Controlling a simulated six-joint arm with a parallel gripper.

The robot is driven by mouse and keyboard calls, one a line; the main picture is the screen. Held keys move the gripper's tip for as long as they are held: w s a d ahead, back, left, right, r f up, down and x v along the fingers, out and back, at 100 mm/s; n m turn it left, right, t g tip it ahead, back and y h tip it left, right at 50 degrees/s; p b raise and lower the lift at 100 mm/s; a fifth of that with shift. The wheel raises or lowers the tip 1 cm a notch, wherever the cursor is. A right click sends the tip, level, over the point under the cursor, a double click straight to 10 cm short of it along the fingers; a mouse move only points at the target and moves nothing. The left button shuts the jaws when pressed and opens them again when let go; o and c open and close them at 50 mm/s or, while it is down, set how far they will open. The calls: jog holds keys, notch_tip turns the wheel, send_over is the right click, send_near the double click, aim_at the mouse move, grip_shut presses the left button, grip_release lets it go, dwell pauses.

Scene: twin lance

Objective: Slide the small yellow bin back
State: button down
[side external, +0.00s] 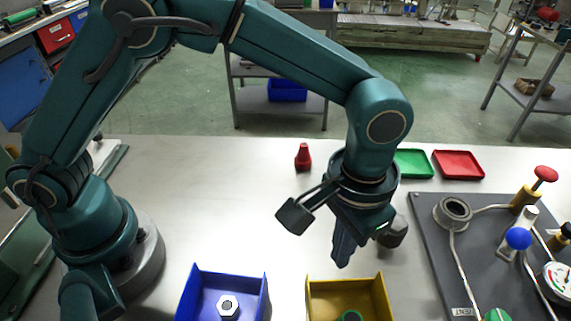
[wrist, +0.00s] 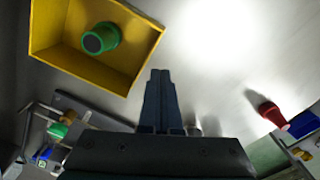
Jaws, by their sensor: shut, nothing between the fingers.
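The small yellow bin (side external: 374,286) stands on the table at the bottom of the side view, partly cut off by the frame edge. A green part with a dark round end (side external: 351,317) lies in it. The wrist view shows the yellow bin (wrist: 146,50) at upper left, with the green part (wrist: 101,38) inside. My gripper (side external: 341,262) points down above the table, just behind the bin's far wall in the side view. In the wrist view the fingers (wrist: 160,74) are together with nothing between them, apart from the bin.
A blue bin (side external: 262,296) with a hex nut (side external: 228,306) stands left of the yellow bin. A red piece (side external: 303,157) stands behind. Green (side external: 413,163) and red (side external: 458,164) trays lie farther back. A dark panel (side external: 430,235) with valves is at right. The table's middle is clear.

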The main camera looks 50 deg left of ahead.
jog(key=shift+r, duration=2.4)
jog(key=a+r+n+t+h, duration=0.1)
jog(key=a+r+n+t, duration=0.2)
jog(key=a+r, duration=0.9)
jog(key=s+a+f+t+y, duration=0.1)
jog(key=s+a+f+t, duration=0.1)
jog(key=s+a+f, duration=0.4)
jog(key=s+a, duration=0.2)
jog(key=shift+s+a+t, duration=0.25)
jog(key=shift+s+t, duration=0.05)
